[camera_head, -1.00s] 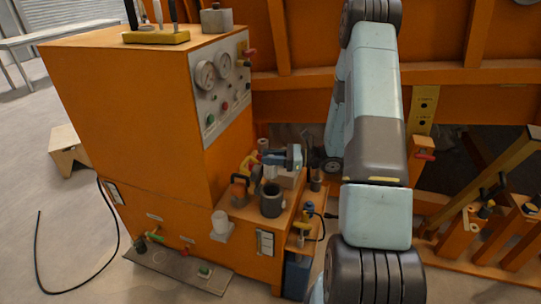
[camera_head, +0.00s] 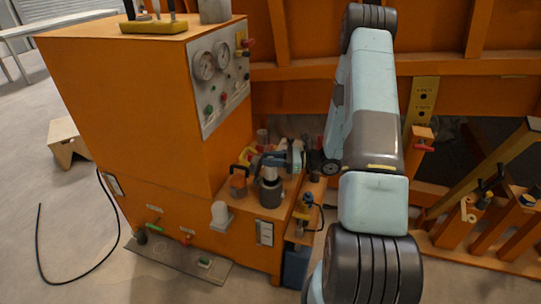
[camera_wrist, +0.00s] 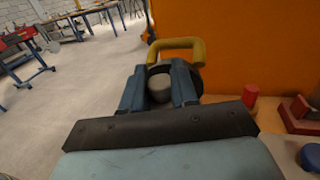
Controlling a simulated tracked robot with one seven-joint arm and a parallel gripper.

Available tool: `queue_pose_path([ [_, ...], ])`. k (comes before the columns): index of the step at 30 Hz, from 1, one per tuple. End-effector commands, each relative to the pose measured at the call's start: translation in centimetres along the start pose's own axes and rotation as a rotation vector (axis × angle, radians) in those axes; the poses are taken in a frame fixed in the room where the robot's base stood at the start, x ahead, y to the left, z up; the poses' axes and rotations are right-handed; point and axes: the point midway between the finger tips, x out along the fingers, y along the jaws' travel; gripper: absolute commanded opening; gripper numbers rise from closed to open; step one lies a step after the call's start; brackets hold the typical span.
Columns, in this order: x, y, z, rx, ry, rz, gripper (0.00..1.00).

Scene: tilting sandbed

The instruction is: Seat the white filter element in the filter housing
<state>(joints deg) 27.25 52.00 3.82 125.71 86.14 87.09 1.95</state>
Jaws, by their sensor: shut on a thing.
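My gripper (camera_head: 277,160) is above the dark grey filter housing (camera_head: 270,194), which stands on the orange ledge. It is shut on a pale cylinder, taken as the white filter element (camera_head: 270,173). The element looks upright over the housing's mouth; I cannot tell whether its lower end is inside. In the wrist view the element's round grey-white top (camera_wrist: 159,88) sits between the two blue fingers (camera_wrist: 160,85).
A yellow handle (camera_wrist: 180,45) lies just beyond the fingers. The orange cabinet (camera_head: 120,110) rises behind.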

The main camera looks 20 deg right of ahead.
Motion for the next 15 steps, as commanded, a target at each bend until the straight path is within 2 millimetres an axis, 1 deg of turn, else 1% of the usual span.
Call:
queue_pose_path([
  [6, 0.02, 0.02, -0.71, -0.001, 0.000, 0.000, 0.00],
  [15, 0.06, 0.03, -0.80, -0.001, 0.000, 0.001, 0.00],
])
